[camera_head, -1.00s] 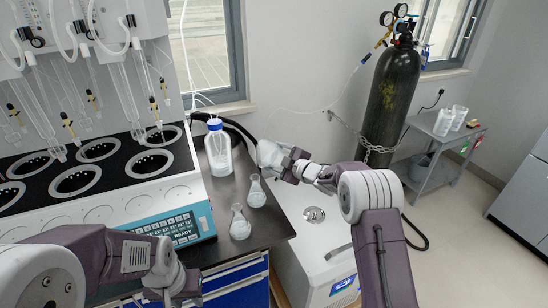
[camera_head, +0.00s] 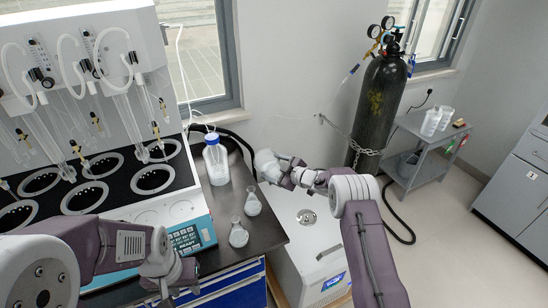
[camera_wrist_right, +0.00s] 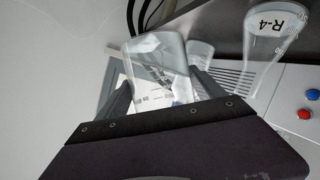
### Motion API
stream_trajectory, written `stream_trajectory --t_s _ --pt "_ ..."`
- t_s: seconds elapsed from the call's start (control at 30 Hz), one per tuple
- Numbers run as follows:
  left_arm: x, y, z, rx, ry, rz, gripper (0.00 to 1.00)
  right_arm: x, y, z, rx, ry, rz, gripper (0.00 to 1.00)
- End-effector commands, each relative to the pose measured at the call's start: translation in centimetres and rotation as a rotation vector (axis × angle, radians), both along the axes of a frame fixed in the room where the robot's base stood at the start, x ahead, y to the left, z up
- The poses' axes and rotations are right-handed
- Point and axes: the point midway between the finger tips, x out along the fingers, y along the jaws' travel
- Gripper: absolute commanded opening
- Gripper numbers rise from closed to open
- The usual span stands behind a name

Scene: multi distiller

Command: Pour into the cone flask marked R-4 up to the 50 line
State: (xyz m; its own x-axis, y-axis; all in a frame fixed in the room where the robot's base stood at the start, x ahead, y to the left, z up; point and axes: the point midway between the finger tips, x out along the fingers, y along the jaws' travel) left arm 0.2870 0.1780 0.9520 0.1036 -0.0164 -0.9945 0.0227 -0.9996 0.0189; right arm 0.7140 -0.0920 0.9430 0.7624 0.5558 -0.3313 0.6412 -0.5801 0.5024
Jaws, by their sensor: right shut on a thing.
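My right gripper (camera_wrist_right: 155,95) is shut on a clear beaker-like vessel (camera_wrist_right: 158,62), which also shows as a whitish shape in the head view (camera_head: 267,164). It is held beyond the bench's right edge, apart from the flasks. The cone flask marked R-4 (camera_wrist_right: 272,40) shows in the right wrist view, right of the held vessel, with graduation marks. A second flask (camera_wrist_right: 200,55) is partly hidden there. In the head view two small cone flasks, one farther (camera_head: 252,204) and one nearer (camera_head: 238,236), stand on the dark bench; their labels are unreadable. My left gripper (camera_head: 176,284) is low at the left, fingers unclear.
A blue-capped bottle (camera_head: 216,162) stands behind the flasks. The multi distiller (camera_head: 110,190) fills the left. A white floor unit (camera_head: 312,250) stands right of the bench. A chained gas cylinder (camera_head: 378,100) and a grey cart (camera_head: 425,155) are farther right.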

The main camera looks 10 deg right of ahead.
Motion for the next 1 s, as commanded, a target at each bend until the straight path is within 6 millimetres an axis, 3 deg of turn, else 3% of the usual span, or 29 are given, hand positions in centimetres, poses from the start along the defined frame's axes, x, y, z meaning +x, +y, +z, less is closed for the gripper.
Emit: stream_trajectory --t_s 0.2,0.33,0.43,0.53,0.8,1.0 --pt "0.0 0.0 -0.1 0.000 0.001 0.000 0.36 0.0 0.0 0.0 0.003 0.000 0.000 0.09" --pt "0.0 0.0 2.2 0.000 0.001 0.000 0.36 -0.2 0.2 0.0 0.065 0.071 0.000 0.09" --pt "0.0 0.0 2.8 0.000 0.000 0.000 0.36 -0.6 0.5 -1.1 0.140 0.154 0.001 0.09" --pt "0.0 0.0 2.4 0.000 0.001 0.000 0.36 -0.8 0.7 -2.0 0.191 0.208 0.001 0.09" --pt "0.0 0.0 2.4 0.000 0.001 0.000 0.36 -0.8 0.8 -2.2 0.206 0.225 0.000 0.09" --pt "0.0 0.0 2.0 0.000 0.001 0.000 0.36 -1.5 1.4 -3.3 0.315 0.346 0.001 0.09"
